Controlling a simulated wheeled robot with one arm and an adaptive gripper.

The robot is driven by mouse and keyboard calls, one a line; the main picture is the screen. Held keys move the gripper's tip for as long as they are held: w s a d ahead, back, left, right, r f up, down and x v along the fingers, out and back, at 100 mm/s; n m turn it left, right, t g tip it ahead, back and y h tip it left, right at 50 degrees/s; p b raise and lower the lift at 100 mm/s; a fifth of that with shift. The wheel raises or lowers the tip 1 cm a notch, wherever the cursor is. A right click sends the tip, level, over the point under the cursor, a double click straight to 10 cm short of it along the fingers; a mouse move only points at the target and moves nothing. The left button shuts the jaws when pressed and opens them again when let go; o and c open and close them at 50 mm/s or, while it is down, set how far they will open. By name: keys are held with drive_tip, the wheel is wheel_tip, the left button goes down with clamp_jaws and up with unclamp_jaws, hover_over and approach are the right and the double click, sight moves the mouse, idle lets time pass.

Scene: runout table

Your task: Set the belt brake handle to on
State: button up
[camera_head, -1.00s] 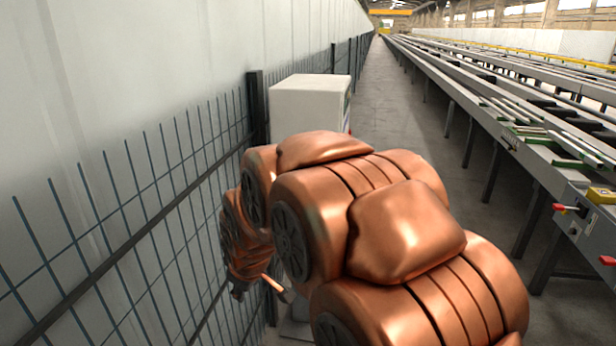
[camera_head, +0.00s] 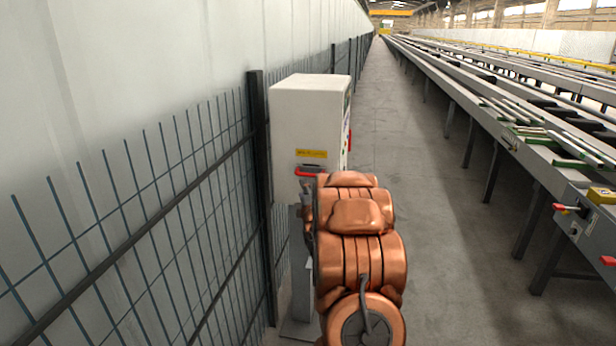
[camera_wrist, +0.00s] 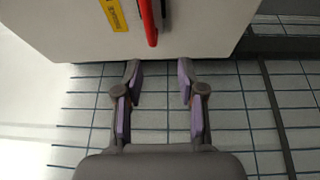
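A red handle (camera_head: 306,172) sits on the near face of a pale grey cabinet (camera_head: 303,118), under a yellow label (camera_head: 311,153) whose writing is too small to read. In the wrist view the red handle (camera_wrist: 149,22) is a bar beside the yellow label (camera_wrist: 114,14), on the cabinet face (camera_wrist: 70,30). My gripper (camera_wrist: 159,82) is open and empty, its two purple-padded fingers spread apart just short of the handle's end. In the head view my copper arm mostly hides the gripper and may hide part of the handle.
A wire mesh fence (camera_head: 150,230) with a dark post (camera_head: 260,150) runs along the left, close to the cabinet. The long runout table (camera_head: 520,140) stands at the right, with a small red-tipped lever (camera_head: 562,207) on its side. The concrete aisle (camera_head: 440,230) between is clear.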

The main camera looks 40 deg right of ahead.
sight(309, 176)
drive_tip(key=shift+n+t+h, duration=0.3)
drive_tip(key=shift+t+h, duration=0.2)
drive_tip(key=shift+w+d+r+p, duration=0.3)
drive_tip(key=shift+w+d, duration=0.35)
drive_tip(key=shift+d, duration=0.35)
drive_tip(key=shift+w+d+r+p, duration=0.25)
drive_tip(key=shift+w+d+p, duration=0.15)
drive_tip(key=shift+w+d, duration=0.4)
drive_tip(key=shift+w+d+r+p, duration=0.3)
drive_tip(key=shift+w+d, duration=0.2)
drive_tip(key=shift+d, duration=0.65)
drive_tip(key=shift+x, duration=0.85)
drive_tip(key=shift+f, duration=0.2)
drive_tip(key=shift+c, duration=0.3)
clamp_jaws()
